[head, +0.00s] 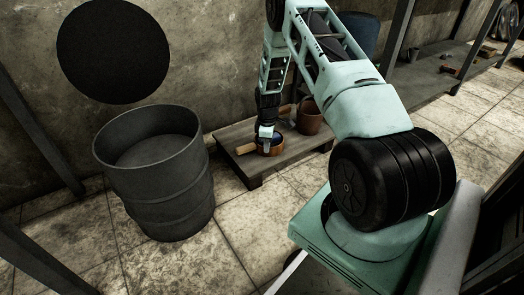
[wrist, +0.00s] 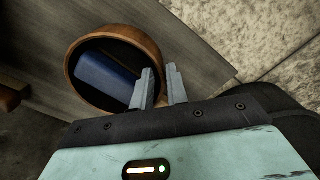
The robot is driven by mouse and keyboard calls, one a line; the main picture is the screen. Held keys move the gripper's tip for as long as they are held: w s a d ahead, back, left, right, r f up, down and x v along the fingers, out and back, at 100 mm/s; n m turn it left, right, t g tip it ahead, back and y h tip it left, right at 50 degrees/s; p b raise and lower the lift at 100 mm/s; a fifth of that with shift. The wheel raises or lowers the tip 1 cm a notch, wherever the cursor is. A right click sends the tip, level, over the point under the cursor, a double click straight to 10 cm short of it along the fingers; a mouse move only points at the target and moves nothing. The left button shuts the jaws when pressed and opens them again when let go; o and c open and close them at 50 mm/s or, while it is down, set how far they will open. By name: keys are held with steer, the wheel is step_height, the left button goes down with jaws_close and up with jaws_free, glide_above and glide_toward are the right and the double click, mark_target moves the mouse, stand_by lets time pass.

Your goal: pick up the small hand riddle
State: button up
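The small hand riddle (head: 268,150) is a round, brown-rimmed ring on the low wooden platform, beside the reddish-brown pot. In the wrist view the riddle (wrist: 86,47) shows large, with a dark inside and a blue block-like shape in it. My gripper (head: 266,131) is down at the riddle. In the wrist view the two grey fingers of my gripper (wrist: 160,70) stand at the rim's right side, the left one over the inside and the right one outside. A narrow gap shows between them. Whether they press on the rim cannot be told.
The low wooden platform (head: 231,137) stands against the wall, with a reddish-brown pot (head: 309,119) and a wooden piece (head: 246,148) near the riddle. A large dark drum (head: 160,190) stands left of it. A shelf (head: 430,73) is at the back right. The tiled floor in front is clear.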

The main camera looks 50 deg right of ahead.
step_height(320, 180, down, 2)
steer(key=shift+f+b, duration=0.1)
steer(key=shift+b, duration=0.35)
jaws_close()
